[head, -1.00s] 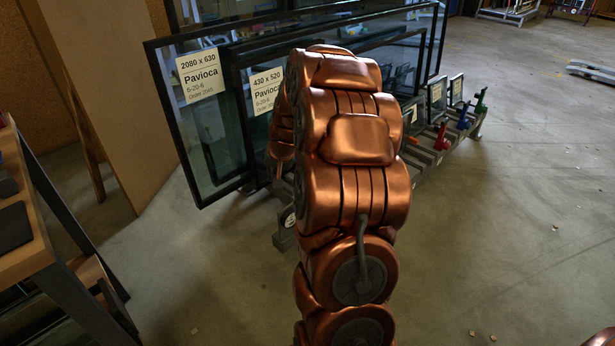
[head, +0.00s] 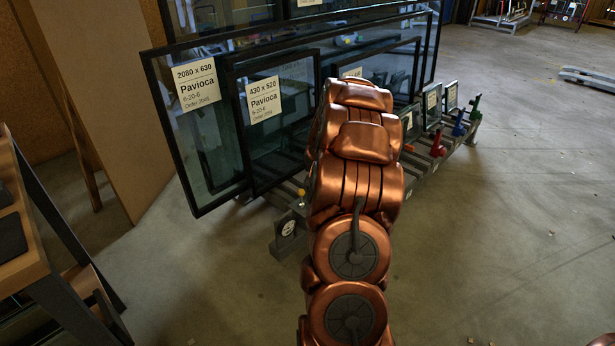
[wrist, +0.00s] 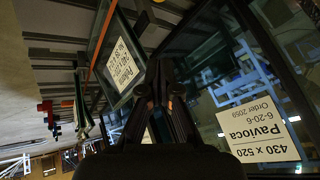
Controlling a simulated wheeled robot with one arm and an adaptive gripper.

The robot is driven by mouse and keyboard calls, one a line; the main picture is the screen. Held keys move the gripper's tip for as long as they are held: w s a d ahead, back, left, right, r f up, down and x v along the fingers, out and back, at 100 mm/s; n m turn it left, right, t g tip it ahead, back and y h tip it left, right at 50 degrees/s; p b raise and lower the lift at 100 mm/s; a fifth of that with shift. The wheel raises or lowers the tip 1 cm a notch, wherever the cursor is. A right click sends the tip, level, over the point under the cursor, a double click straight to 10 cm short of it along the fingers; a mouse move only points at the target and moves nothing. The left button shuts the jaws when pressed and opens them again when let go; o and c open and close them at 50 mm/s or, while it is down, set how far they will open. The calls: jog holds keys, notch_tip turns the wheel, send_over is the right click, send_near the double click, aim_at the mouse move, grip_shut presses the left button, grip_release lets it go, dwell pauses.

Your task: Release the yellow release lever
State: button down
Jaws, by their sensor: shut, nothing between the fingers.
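A small yellow piece (head: 301,193) shows at the near left end of the rack, just left of my arm in the head view. It may be the yellow release lever, but it is too small to be sure. A red lever (head: 438,143), a blue lever (head: 459,124) and a green lever (head: 475,105) stand along the rack's right side. My gripper (wrist: 163,88) is shut and empty in the wrist view, in front of the glass panes; my arm hides it in the head view. No clearly yellow lever shows in the wrist view.
A labelled 430 x 520 glass frame (head: 271,120) leans on the rack beside a larger 2080 x 630 frame (head: 203,130). Smaller panes (head: 432,104) stand to the right. A wooden bench (head: 20,250) is at the left.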

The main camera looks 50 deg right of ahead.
aim_at(301, 197)
jog(key=shift+w+a+f+b, duration=0.1)
jog(key=shift+w+f+b, duration=0.35)
jog(key=shift+f+b, duration=0.75)
jog(key=shift+w+a+f+b, duration=0.1)
jog(key=shift+w+f+b, duration=0.4)
jog(key=shift+f, duration=1.25)
jog(key=shift+w+a+f+b, duration=0.1)
jog(key=shift+w+f+b, duration=0.25)
jog(key=shift+f+b, duration=0.85)
jog(key=shift+s+d+f, duration=0.1)
jog(key=shift+s+f, duration=0.1)
jog(key=shift+f, duration=0.05)
